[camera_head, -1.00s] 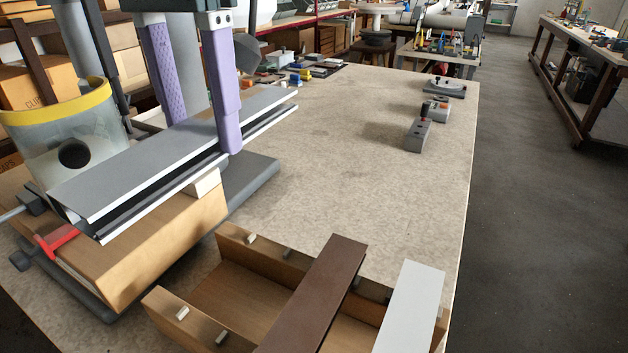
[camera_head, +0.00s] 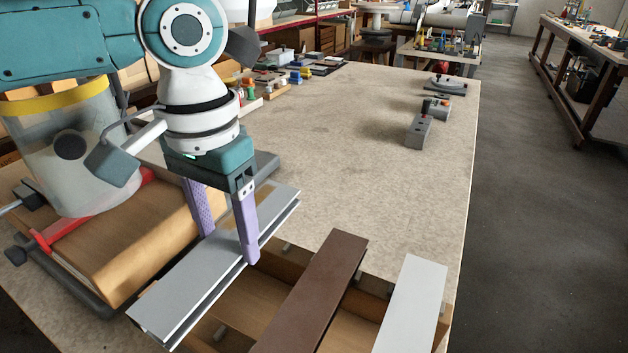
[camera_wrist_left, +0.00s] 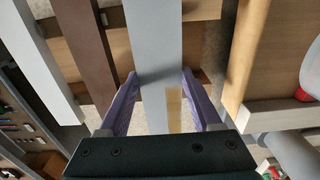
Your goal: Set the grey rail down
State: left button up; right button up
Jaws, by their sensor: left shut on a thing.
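The grey rail (camera_head: 186,292) is a long, flat profile, held lengthwise between the purple fingers of my left gripper (camera_head: 225,234). In the head view it hangs over the left side of the wooden crate (camera_head: 262,292), beside the wooden block on the left. I cannot tell whether it touches the crate. In the left wrist view the grey rail (camera_wrist_left: 154,52) runs between both fingers of my left gripper (camera_wrist_left: 160,92). A brown rail (camera_head: 318,290) and a white rail (camera_head: 411,304) lie across the crate to the right, about parallel to it. My right gripper is out of view.
A clear bin with a yellow rim (camera_head: 58,150) and a wooden block (camera_head: 120,245) with a red clamp (camera_head: 58,232) stand at left. Grey blocks (camera_head: 418,131) sit near the table's right edge. The middle of the table (camera_head: 340,170) is clear.

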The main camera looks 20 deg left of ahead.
aim_at(233, 258)
pick_arm(q)
jog(key=shift+f, duration=2.2)
jog(key=shift+f, duration=0.15)
jog(key=o, duration=1.4)
